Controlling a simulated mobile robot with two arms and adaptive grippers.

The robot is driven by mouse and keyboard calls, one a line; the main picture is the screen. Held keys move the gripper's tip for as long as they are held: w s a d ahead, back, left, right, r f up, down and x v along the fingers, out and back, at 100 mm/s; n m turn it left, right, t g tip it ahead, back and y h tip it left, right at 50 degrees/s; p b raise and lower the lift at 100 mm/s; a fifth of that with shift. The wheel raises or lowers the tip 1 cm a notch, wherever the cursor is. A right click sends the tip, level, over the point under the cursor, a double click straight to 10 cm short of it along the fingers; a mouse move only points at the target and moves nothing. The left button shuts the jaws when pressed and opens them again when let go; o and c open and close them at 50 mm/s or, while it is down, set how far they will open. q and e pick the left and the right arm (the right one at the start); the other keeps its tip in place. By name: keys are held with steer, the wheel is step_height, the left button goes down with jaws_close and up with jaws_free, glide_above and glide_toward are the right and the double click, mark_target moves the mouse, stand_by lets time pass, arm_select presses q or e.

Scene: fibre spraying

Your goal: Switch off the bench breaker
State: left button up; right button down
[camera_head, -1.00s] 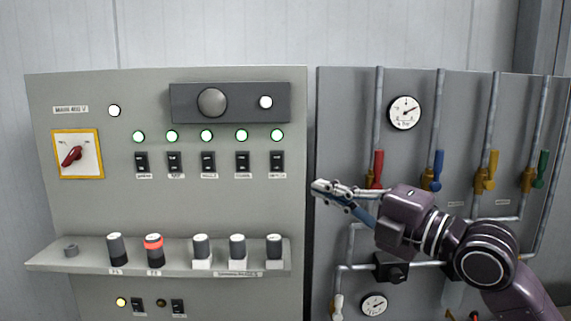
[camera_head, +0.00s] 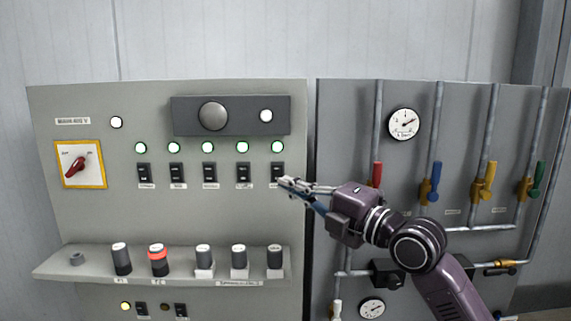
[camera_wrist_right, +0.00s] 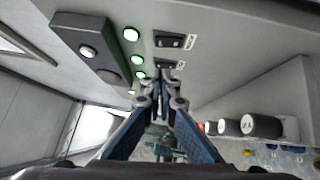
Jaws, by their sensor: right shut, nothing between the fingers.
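A row of several black breaker switches (camera_head: 210,172) sits on the grey panel, each below a lit green lamp (camera_head: 209,147). The labels are too blurred to read, so I cannot tell which is the bench breaker. My right gripper (camera_head: 281,182) is shut and empty, with its tips at the lower part of the rightmost switch (camera_head: 277,171). I cannot tell whether they touch it. In the wrist view the shut fingers (camera_wrist_right: 161,78) point along the panel, near two switches, the nearer one (camera_wrist_right: 175,41) in plain sight. My left gripper is not in view.
A shelf (camera_head: 50,267) with black cylinders, one with a red band (camera_head: 158,258), juts out below the switches. A red rotary switch (camera_head: 76,167) is at the left. On the right are pipes with coloured valve handles (camera_head: 437,172) and a gauge (camera_head: 404,123).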

mark_target(273, 169)
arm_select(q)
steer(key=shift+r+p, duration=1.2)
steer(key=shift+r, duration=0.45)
arm_select(e)
steer(key=shift+w+a+r, duration=0.1)
steer(key=shift+w+a, duration=0.05)
steer(key=shift+w, duration=0.65)
steer(key=shift+w+a+r, duration=0.15)
steer(key=shift+w, duration=0.7)
steer(key=shift+w+a+r, duration=0.1)
steer(key=shift+w+a, duration=0.05)
steer(key=shift+w, duration=0.65)
steer(key=shift+w+f+b, duration=0.15)
steer(key=shift+w+b, duration=0.05)
steer(key=shift+b, duration=1)
steer(key=shift+r+p, duration=0.25)
steer(key=shift+p, duration=0.15)
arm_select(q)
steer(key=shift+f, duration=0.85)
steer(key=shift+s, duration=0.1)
arm_select(e)
steer(key=shift+s+a, duration=0.1)
